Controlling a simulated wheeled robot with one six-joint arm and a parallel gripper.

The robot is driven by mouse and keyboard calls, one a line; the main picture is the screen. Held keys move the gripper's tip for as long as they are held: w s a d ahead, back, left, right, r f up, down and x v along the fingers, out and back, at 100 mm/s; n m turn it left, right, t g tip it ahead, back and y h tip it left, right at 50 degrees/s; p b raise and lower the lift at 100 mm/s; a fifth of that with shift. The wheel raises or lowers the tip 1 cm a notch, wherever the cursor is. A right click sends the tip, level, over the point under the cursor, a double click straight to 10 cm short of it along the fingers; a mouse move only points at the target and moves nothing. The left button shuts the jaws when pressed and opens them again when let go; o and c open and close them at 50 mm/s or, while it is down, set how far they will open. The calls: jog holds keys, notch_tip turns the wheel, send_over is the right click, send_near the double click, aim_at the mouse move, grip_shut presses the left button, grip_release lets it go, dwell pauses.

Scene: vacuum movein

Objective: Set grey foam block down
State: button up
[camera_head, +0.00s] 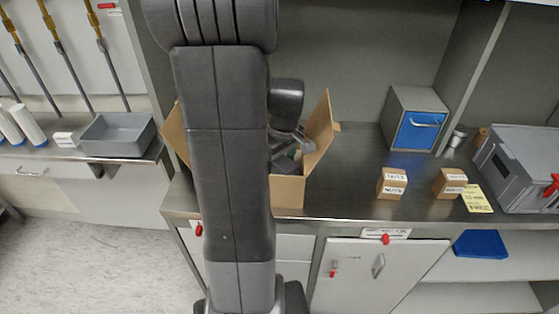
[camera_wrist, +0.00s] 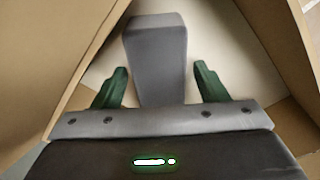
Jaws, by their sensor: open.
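The grey foam block (camera_wrist: 157,55) lies inside an open cardboard box (camera_wrist: 70,60) in the wrist view. My gripper (camera_wrist: 160,80) is open, with its two green fingers on either side of the block and a visible gap on each side. In the head view the cardboard box (camera_head: 288,192) stands on the metal counter, its flaps raised. My gripper (camera_head: 288,158) reaches down into it there. My arm hides the left part of the box, and the block is hard to make out in this view.
Two small labelled boxes (camera_head: 392,183) (camera_head: 450,182) and a yellow note (camera_head: 477,198) lie right of the carton on the counter (camera_head: 340,200). A blue-fronted cabinet (camera_head: 416,120) stands behind. A grey case (camera_head: 518,165) is far right; a grey tray (camera_head: 118,134) sits left.

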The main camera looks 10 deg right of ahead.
aim_at(283, 162)
notch_tip(283, 162, up, 12)
jog(key=s, duration=0.1)
jog(key=shift+s+d+r+p, duration=0.15)
jog(key=shift+d+p, duration=0.25)
